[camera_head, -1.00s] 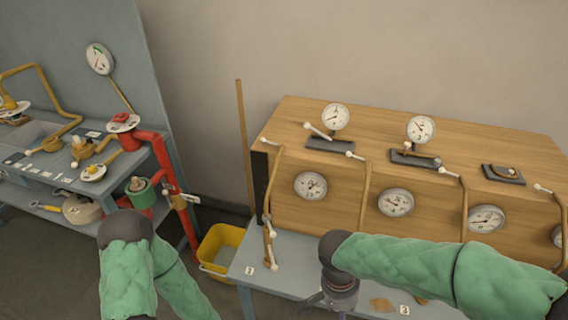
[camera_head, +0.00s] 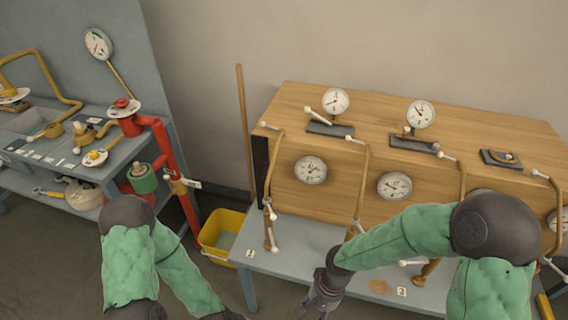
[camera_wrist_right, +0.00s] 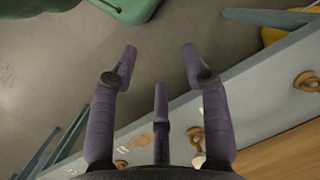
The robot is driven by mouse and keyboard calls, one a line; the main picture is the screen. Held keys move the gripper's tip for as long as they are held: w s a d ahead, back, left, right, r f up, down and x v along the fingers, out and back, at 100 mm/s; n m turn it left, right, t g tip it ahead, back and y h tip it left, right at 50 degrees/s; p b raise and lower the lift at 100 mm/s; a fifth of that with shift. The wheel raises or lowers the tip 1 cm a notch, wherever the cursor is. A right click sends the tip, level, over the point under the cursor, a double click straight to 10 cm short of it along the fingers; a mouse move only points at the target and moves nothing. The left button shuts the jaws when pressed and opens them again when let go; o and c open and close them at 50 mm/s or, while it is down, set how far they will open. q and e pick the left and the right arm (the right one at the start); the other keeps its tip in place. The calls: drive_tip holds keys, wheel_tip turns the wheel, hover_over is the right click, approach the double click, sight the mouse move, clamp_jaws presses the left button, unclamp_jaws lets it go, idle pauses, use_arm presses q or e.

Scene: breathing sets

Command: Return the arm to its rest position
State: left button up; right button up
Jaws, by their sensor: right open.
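My right arm (camera_head: 395,240), in a green padded sleeve, comes in from the lower right and bends at a dark elbow joint. Its gripper (camera_head: 322,300) points down by the front edge of the grey bench, partly cut off by the frame. In the right wrist view the purple fingers of the right gripper (camera_wrist_right: 160,52) are spread wide with nothing between them, above the grey floor. My left arm (camera_head: 160,260) is folded low at the left. Its gripper is outside the frame.
The grey bench (camera_head: 300,238) carries a wooden panel (camera_head: 460,115) with gauges and bent pipes. A yellow bucket (camera_head: 222,232) stands on the floor left of the bench. A red pipe (camera_head: 172,165) and a valve bench stand further left.

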drive_tip(key=s+d+f+n+t+y, duration=0.1)
drive_tip(key=s+f+t, duration=0.1)
drive_tip(key=f, duration=1.3)
drive_tip(key=shift+s+f+y, duration=0.25)
drive_tip(key=shift+s+y, duration=0.05)
drive_tip(key=shift+s, duration=0.2)
idle(0.9)
